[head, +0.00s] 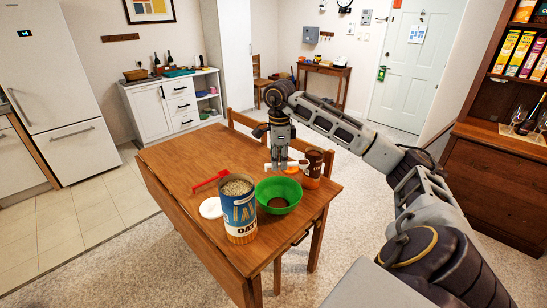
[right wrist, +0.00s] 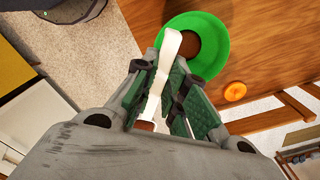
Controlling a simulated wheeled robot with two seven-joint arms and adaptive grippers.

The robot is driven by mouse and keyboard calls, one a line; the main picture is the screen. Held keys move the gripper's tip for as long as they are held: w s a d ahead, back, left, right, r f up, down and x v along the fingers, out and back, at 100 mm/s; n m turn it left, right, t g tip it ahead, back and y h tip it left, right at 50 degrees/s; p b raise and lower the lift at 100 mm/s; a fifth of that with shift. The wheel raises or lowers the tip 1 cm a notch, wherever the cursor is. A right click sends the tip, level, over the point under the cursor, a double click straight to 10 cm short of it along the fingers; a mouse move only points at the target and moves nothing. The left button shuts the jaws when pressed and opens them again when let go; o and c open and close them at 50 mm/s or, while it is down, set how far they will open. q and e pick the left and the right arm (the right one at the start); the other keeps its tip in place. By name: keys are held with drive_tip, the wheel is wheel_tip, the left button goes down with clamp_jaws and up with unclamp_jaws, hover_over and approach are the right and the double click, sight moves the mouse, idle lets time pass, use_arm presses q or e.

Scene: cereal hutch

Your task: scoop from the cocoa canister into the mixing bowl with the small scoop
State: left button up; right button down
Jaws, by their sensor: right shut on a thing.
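My right gripper (head: 279,160) is shut on a white scoop (right wrist: 170,55), above the table behind the green mixing bowl (head: 267,188). In the right wrist view the scoop runs between the fingers and overlaps the bowl (right wrist: 218,62); I cannot tell whether it holds anything. Brown powder lies in the bowl. The brown and orange cocoa canister (head: 314,166) stands upright just right of the gripper in the head view; its contents are not clear. My left gripper is not in view.
A blue open oats canister (head: 239,212) stands left of the bowl. A white lid (head: 210,208) and a red scoop (head: 211,179) lie beside it. An orange lid (head: 292,169) lies behind the bowl. The wooden table's (head: 180,165) left part is clear. Chairs stand behind.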

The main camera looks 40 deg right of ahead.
drive_tip(key=shift+s+a+f+n, duration=0.1)
drive_tip(key=shift+s+f+n, duration=0.05)
drive_tip(key=shift+s, duration=0.5)
drive_tip(key=shift+s+a+f+n, duration=0.1)
drive_tip(key=shift+s+f+n, duration=0.1)
drive_tip(key=shift+s, duration=0.4)
drive_tip(key=shift+s+f+n, duration=0.1)
drive_tip(key=shift+s+n, duration=0.05)
drive_tip(key=shift+s, duration=0.5)
drive_tip(key=shift+s+f, duration=0.1)
drive_tip(key=shift+s, duration=0.15)
drive_tip(key=shift+a, duration=0.1)
